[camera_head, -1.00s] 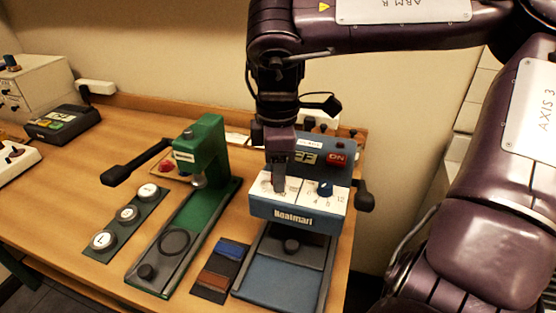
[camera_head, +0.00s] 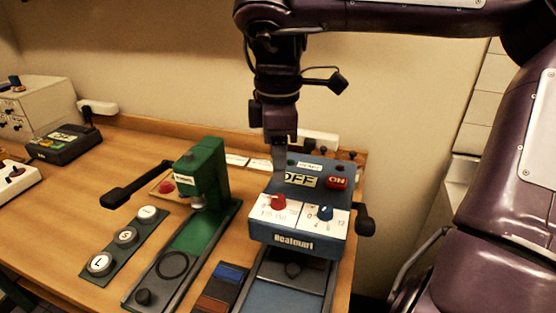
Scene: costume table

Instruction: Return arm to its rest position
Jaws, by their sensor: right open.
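My right arm, dark purple, comes in from the right and hangs over the back of the table. Its gripper (camera_head: 280,158) points down just behind and above the left part of the blue heat press (camera_head: 294,239). The fingers look thin and seen edge-on, with nothing between them that I can make out. The press has a red knob (camera_head: 277,202), a blue knob (camera_head: 325,213), an OFF plate (camera_head: 301,179) and a red ON button (camera_head: 337,183). The gripper appears clear of both knobs. My left gripper does not show.
A green press (camera_head: 205,176) with a black lever stands left of the blue one. A strip with round badges (camera_head: 127,236) lies farther left. Colour swatches (camera_head: 221,287) lie between the presses. A dark box (camera_head: 65,144) and a drawer unit (camera_head: 38,108) stand at the far left.

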